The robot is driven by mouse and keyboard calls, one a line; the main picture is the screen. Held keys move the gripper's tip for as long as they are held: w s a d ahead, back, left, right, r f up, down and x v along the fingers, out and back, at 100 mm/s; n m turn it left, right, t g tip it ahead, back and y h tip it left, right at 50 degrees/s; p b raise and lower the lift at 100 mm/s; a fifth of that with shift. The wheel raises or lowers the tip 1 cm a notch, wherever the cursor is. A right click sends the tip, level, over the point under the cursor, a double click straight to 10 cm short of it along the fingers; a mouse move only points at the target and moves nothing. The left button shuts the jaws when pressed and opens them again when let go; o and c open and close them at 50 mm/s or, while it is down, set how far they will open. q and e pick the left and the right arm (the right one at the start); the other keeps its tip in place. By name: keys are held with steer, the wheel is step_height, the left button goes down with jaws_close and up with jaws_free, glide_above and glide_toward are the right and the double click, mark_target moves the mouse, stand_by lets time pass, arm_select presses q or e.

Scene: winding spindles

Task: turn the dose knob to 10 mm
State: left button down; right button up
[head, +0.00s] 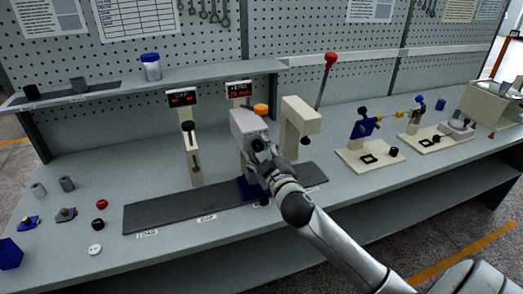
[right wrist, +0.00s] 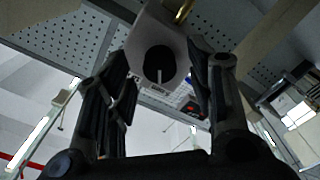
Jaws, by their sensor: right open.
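The dose unit is a light grey housing (head: 247,124) with an orange cap (head: 260,109) on a post at mid-bench. Its small display (head: 239,89) shows red text that seems to read 25 mm. My right gripper (head: 262,158) is at the front of the housing and hides its face in the head view. In the right wrist view, a black round knob (right wrist: 159,64) with a pale line pointing down shows on the housing. The open fingers of my right gripper (right wrist: 165,85) stand on either side of it; I cannot tell whether they touch. My left gripper is not in view.
A GAP post (head: 190,150) stands left of the housing and a beige angled post (head: 303,125) right of it. A red-knobbed lever (head: 330,60) rises behind. Small parts lie at the left; fixtures (head: 368,145) stand at the right. The dark mat (head: 160,213) is clear at left.

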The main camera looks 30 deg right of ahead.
steer(key=shift+w, duration=0.1)
steer(key=shift+c, duration=0.5)
steer(key=c, duration=0.9)
steer(key=shift+c, duration=0.2)
steer(key=shift+m, duration=1.2)
steer(key=m+p, duration=0.1)
steer(key=m, duration=0.1)
steer(key=shift+m, duration=0.3)
steer(key=m+p, duration=0.2)
steer(key=m, duration=0.2)
steer(key=shift+m+p, duration=0.55)
steer(key=shift+m, duration=0.85)
